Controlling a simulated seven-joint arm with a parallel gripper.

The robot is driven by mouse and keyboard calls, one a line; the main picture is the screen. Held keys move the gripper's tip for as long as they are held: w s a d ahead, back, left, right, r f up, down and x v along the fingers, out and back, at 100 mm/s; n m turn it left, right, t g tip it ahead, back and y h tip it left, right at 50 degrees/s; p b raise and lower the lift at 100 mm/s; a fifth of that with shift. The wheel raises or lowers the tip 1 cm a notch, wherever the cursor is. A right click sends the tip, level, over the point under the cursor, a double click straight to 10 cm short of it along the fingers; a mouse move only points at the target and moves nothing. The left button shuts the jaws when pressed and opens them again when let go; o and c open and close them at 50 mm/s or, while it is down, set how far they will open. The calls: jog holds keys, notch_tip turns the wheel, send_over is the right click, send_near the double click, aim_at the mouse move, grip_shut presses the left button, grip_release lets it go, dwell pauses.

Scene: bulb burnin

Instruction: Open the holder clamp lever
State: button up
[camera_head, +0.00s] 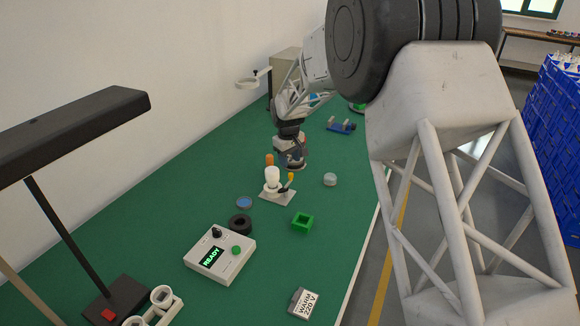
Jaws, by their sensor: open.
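The holder (277,195) stands on the green bench near the middle, with a white bulb-like piece (272,176) upright on it. A dark lever with a yellow tip (291,178) rises at the holder's right side; I take it for the clamp lever. Its exact angle is too small to tell. My gripper (292,164) is open, just behind and above the holder. It appears apart from the lever, though the depth is hard to judge. The fingertips are small and partly unclear.
An orange piece (269,160) stands left of my gripper. A grey-white round piece (330,179), a green square block (302,221), a black ring (240,223) and a blue-topped disc (245,202) surround the holder. A control box (220,254) reading READY is in front.

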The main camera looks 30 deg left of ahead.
jog(key=shift+r, duration=0.75)
jog(key=shift+d+r, duration=0.1)
jog(key=shift+d+r, duration=0.2)
jog(key=s+d+r+m, duration=0.1)
jog(key=s+d+r, duration=0.1)
jog(key=d+r, duration=0.5)
jog(key=s+d+r+m, duration=0.2)
jog(key=d+r, duration=0.1)
jog(key=d, duration=0.7)
jog(key=s+d+r+m, duration=0.1)
jog(key=s+d+r, duration=0.3)
jog(key=d, duration=0.5)
jog(key=s+d+r+m+t, duration=0.1)
jog(key=s+d+r+m, duration=0.15)
jog(key=s+d, duration=0.4)
jog(key=s+d+r+m, duration=0.1)
jog(key=s+d+r, duration=0.3)
jog(key=d, duration=0.6)
jog(key=s+d+f+m, duration=0.1)
jog(key=s+d, duration=0.4)
jog(key=s, duration=0.3)
jog(key=s+d+f+m, duration=0.1)
jog(key=s+d+m, duration=0.1)
jog(key=s+d, duration=0.3)
jog(key=s+d+f+m+t, duration=0.1)
jog(key=s+d, duration=0.4)
jog(key=s, duration=0.7)
jog(key=shift+s+f+m, duration=0.2)
jog(key=shift+f+m, duration=0.2)
jog(key=shift+m, duration=0.35)
